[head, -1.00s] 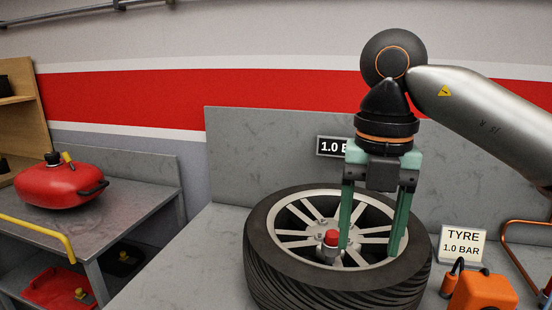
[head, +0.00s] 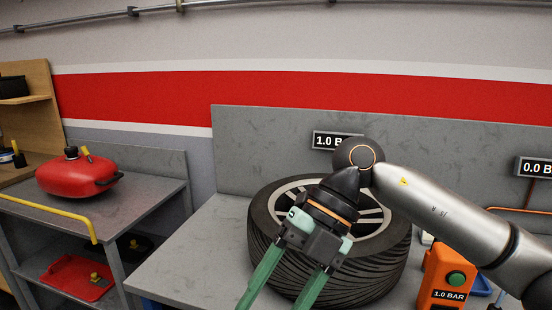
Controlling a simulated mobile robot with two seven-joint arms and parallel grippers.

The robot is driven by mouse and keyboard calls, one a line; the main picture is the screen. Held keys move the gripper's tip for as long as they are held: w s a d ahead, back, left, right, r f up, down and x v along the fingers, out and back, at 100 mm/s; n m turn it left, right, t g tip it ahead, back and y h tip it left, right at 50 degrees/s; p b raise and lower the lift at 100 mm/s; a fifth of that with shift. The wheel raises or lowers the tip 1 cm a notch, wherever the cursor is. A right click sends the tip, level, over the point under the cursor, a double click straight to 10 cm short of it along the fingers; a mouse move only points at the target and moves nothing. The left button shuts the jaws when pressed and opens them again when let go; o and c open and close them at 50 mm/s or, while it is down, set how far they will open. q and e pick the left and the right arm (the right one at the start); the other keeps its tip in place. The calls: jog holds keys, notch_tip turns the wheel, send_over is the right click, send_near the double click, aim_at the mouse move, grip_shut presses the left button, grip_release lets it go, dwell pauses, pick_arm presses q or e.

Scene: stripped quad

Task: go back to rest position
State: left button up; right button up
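My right arm comes in from the right, and its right gripper (head: 271,306) hangs in front of the tyre (head: 385,262), pointing down and to the left. Its two green fingers are spread wide with nothing seen between them, and their tips reach the bottom edge of the picture. The tyre lies flat on the grey bench with its spoked rim up, partly hidden by the gripper and wrist. The red-topped piece seen earlier on the rim does not show now. My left gripper is not in view.
An orange box (head: 446,275) marked 1.0 BAR with a green button stands right of the tyre, below my forearm. A red canister (head: 75,177) sits on the left table (head: 130,205), which has a yellow rail (head: 50,217). The bench is bare left of the tyre.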

jog(key=s+a+r+g+y+p, duration=0.1)
jog(key=s+a+r+g+y, duration=0.25)
jog(key=a+y, duration=0.45)
jog(key=w+d+f+m+t+y+p, duration=0.1)
jog(key=w+d+f+m+t+y, duration=0.2)
jog(key=w+m+t, duration=0.55)
jog(key=w+d+f+m+t+y+p, duration=0.1)
jog(key=w+d+f+m+t+y, duration=0.25)
jog(key=m+t, duration=0.9)
jog(key=w+d+f+m+t+h, duration=0.2)
jog(key=d+f+m+t+h, duration=0.3)
jog(key=f+m+h, duration=0.25)
jog(key=s+d+f+m+g+h, duration=0.2)
jog(key=s+f, duration=0.4)
jog(key=f, duration=0.3)
jog(key=s+d+f+m+g+h+p, duration=0.1)
jog(key=s+d+f+h, duration=0.4)
jog(key=f, duration=0.5)
jog(key=s+d+f+m+g+h+p, duration=0.1)
jog(key=s+d+f+m+g+h, duration=0.2)
jog(key=s+f, duration=0.5)
jog(key=d+f+g+h, duration=0.1)
jog(key=d+g, duration=0.1)
jog(key=d, duration=0.1)
jog(key=shift+d+f, duration=0.25)
jog(key=shift+d, duration=0.1)
jog(key=shift+s+m, duration=0.1)
jog(key=shift+m, duration=0.15)
